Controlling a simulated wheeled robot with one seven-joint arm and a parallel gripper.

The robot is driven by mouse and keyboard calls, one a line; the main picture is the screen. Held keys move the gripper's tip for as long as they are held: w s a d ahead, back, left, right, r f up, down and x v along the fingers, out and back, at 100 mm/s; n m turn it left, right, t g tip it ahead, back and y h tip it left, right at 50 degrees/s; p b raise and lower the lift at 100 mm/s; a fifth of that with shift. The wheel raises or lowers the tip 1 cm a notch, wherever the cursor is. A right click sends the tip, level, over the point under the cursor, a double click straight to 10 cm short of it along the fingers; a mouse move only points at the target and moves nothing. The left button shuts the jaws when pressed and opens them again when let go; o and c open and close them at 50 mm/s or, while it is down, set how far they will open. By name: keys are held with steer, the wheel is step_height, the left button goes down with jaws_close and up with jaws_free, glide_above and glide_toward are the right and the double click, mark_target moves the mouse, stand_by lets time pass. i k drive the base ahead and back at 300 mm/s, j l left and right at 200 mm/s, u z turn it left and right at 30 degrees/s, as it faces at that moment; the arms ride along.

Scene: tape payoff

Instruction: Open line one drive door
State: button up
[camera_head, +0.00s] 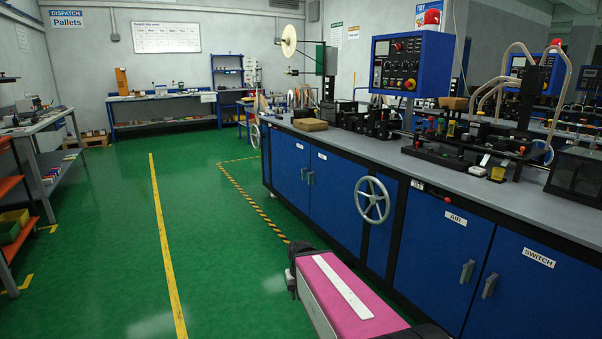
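A long machine bench (437,180) with blue cabinet doors runs along the right side. Two far doors, a left one (285,170) and a right one (335,205), look closed. Their white labels are too small to read, so I cannot tell which is the drive door. Nearer, a closed door labelled AIR (440,250) and a closed door labelled SWITCH (530,295) have grey handles. No line number is readable. My gripper is not in view.
A spoked handwheel (372,200) sticks out between the far and near doors. A blue control panel (411,64) stands above the bench. Black-and-yellow floor tape (250,205) runs beside the far doors. Green floor to the left is clear. A shelf rack (12,215) stands far left.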

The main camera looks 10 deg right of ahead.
mark_target(290, 154)
steer(key=i, duration=1.5)
steer(key=i+z, duration=0.1)
steer(key=i, duration=1.45)
